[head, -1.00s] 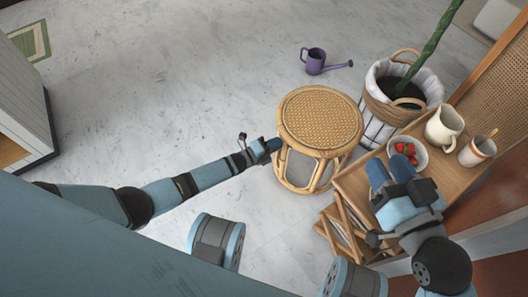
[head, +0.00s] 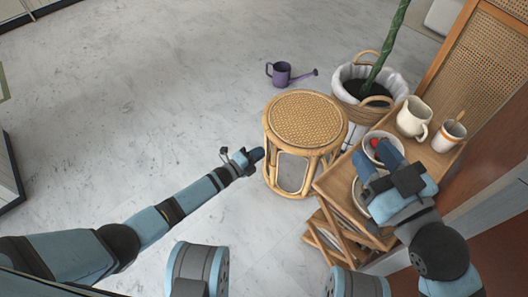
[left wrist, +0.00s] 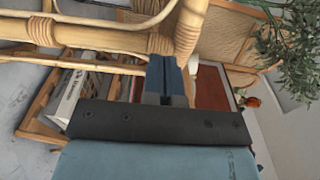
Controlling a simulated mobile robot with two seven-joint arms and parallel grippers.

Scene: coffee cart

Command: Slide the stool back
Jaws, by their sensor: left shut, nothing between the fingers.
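The round rattan stool (head: 308,119) stands upright on the floor, left of the wooden cart. My left gripper (head: 257,154) is low, at the left side of the stool, shut and empty. Its fingertips are close to a stool leg; I cannot tell whether they touch. In the left wrist view, the fingers (left wrist: 168,78) point up the picture at the rattan legs and rings (left wrist: 160,43), which cross the upper part. My right gripper (head: 374,158) is above the cart, near the bowl, with its two fingers apart and nothing seen between them.
The cart (head: 330,181) holds a bowl with red fruit (head: 384,150), a cream pitcher (head: 412,117) and a cup (head: 448,136). A basket planter (head: 350,112) stands behind the stool, right. The floor at left is clear.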

